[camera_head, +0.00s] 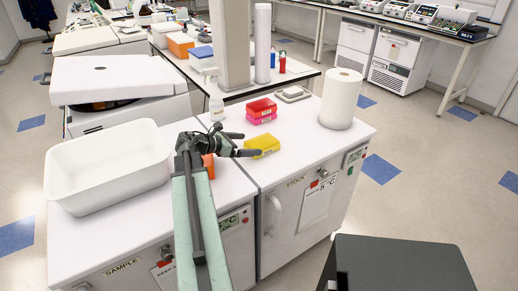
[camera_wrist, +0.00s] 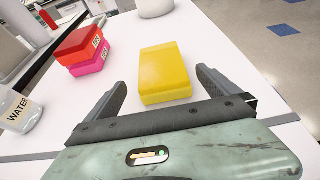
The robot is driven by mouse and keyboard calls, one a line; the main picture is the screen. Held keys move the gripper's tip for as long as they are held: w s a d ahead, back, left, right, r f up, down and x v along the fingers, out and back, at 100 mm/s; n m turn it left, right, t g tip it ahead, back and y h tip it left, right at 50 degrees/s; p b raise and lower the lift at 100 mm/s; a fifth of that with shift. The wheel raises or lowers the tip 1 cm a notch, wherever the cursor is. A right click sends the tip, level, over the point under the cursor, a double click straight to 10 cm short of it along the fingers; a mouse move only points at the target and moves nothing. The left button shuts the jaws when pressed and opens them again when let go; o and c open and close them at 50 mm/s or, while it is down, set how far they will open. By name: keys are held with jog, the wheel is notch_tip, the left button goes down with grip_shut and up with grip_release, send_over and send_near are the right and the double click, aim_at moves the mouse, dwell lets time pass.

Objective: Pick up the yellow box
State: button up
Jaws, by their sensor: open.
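The yellow box (camera_head: 264,145) lies on the white top of the cabinet marked STOCK in the head view. In the wrist view the yellow box (camera_wrist: 164,73) lies just ahead of my gripper, with its near end between the fingers. My gripper (camera_head: 250,145) reaches in from the left, low over the cabinet top. In the wrist view my gripper (camera_wrist: 160,82) has its two fingers spread wide, one on each side of the box, with gaps between. It holds nothing.
A red box on a pink box (camera_head: 261,111) stands behind the yellow box; the stack is left in the wrist view (camera_wrist: 82,51). A white roll (camera_head: 341,98) stands to the right. A WATER bottle (camera_wrist: 17,110) and a white tub (camera_head: 105,166) are to the left.

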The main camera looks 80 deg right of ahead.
aim_at(253, 145)
jog(key=b+x, duration=0.1)
jog(key=x, duration=0.1)
jog(key=b+x, duration=0.1)
jog(key=x, duration=0.2)
jog(key=shift+a+f, duration=0.15)
jog(key=shift+f, duration=0.15)
jog(key=shift+s, duration=0.2)
jog(key=shift+r, duration=0.1)
jog(key=c, duration=1.5)
jog(key=shift+r, duration=0.1)
